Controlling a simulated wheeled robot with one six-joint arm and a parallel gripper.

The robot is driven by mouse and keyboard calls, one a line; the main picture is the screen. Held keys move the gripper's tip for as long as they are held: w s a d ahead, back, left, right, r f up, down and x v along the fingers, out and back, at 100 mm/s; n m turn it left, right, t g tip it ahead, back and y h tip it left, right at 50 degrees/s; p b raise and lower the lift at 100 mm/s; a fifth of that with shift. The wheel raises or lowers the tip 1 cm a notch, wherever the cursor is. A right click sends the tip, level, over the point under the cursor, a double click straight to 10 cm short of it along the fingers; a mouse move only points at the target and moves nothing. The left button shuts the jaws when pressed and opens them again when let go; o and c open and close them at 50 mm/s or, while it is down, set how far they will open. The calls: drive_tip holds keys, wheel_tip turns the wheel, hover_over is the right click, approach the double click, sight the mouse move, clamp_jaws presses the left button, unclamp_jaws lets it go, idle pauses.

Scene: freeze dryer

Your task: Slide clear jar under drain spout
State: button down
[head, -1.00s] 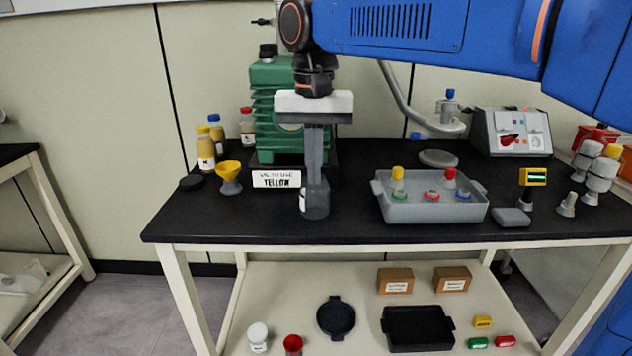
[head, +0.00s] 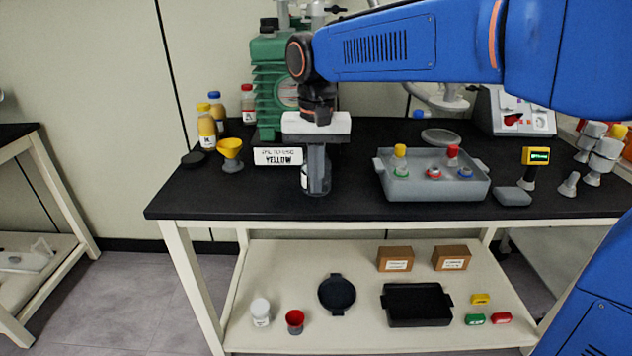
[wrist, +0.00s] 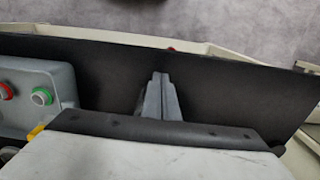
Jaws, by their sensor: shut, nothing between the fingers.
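The clear jar (head: 323,189) stands upright on the black bench top in the head view, just right of the sign reading "YELLOW" (head: 278,156). A white label shows on its left side. My gripper (head: 318,185) points down with its fingers together and overlaps the jar in the head view. I cannot tell whether they touch. The wrist view shows the closed fingers (wrist: 160,92) over black bench top; the jar is not visible there. The green pump (head: 268,85) stands behind the sign. No drain spout can be made out; my arm covers part of the pump.
A grey tray (head: 432,187) with small capped items lies to the right. Bare bench lies between jar and tray. The front edge (head: 390,215) is close.

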drive_tip(key=shift+w, duration=0.3)
drive_tip(key=shift+w, duration=0.1)
drive_tip(key=shift+w, duration=1.35)
drive_tip(key=shift+s, duration=0.1)
